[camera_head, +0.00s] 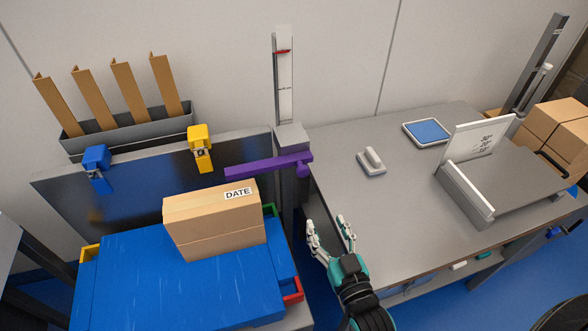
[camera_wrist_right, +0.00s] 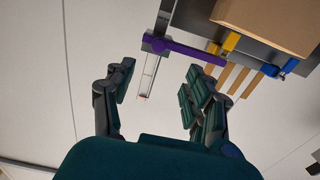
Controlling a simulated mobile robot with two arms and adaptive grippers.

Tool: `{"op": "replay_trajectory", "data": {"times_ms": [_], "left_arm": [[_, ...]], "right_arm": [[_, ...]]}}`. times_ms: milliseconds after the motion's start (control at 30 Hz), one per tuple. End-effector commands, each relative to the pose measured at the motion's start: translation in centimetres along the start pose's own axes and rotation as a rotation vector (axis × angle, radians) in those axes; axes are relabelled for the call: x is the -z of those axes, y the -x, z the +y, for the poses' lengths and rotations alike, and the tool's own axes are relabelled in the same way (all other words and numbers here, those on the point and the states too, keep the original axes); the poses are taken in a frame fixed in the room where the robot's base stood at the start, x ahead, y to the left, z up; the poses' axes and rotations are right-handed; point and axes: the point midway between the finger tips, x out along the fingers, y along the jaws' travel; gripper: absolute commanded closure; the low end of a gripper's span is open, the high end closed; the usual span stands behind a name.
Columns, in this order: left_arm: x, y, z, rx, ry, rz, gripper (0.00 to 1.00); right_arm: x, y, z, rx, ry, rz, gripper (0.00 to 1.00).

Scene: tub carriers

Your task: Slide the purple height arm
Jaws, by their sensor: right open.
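The purple height arm (camera_head: 268,166) is a horizontal bar that reaches left from the upright scale post (camera_head: 284,80) at the back. Its left part is above and behind the cardboard box. It also shows in the right wrist view (camera_wrist_right: 185,46), ahead of the fingers and apart from them. My right gripper (camera_head: 330,229) is open and empty over the left edge of the grey table, in front of and below the purple arm's right end. In the right wrist view its two fingers (camera_wrist_right: 158,92) are spread wide. My left gripper is not in view.
A cardboard box (camera_head: 212,232) marked DATE sits on a blue-topped stand (camera_head: 140,285). Blue (camera_head: 96,160) and yellow (camera_head: 200,145) clamps are on the panel behind. The grey table (camera_head: 350,215) holds a stamp-like block (camera_head: 371,162), a blue pad (camera_head: 428,131) and a scale (camera_head: 500,190).

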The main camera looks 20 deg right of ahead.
Motion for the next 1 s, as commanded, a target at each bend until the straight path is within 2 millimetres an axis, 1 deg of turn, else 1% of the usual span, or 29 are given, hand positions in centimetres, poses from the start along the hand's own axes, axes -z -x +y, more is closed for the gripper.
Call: {"op": "replay_trajectory", "data": {"times_ms": [33,167,267,700,800,900,1000], "left_arm": [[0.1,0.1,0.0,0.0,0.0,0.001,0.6],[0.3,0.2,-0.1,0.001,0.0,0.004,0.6],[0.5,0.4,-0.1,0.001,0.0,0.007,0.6],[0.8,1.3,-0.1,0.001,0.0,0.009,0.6],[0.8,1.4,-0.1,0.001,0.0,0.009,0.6],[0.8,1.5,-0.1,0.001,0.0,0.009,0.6],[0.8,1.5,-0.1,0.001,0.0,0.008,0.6]], "right_arm": [[0.7,-0.1,0.1,-0.003,0.0,0.012,0.46],[1.0,-1.3,0.2,-0.004,0.001,0.021,0.46],[1.1,-3.0,0.2,-0.004,0.001,0.021,0.46],[1.1,-12.6,0.2,-0.003,0.0,0.017,0.46],[1.2,-14.4,0.2,-0.003,-0.001,0.018,0.46],[1.1,-15.8,0.2,-0.003,0.0,0.016,0.46],[1.1,-16.8,0.2,-0.004,0.0,0.016,0.46]]}}
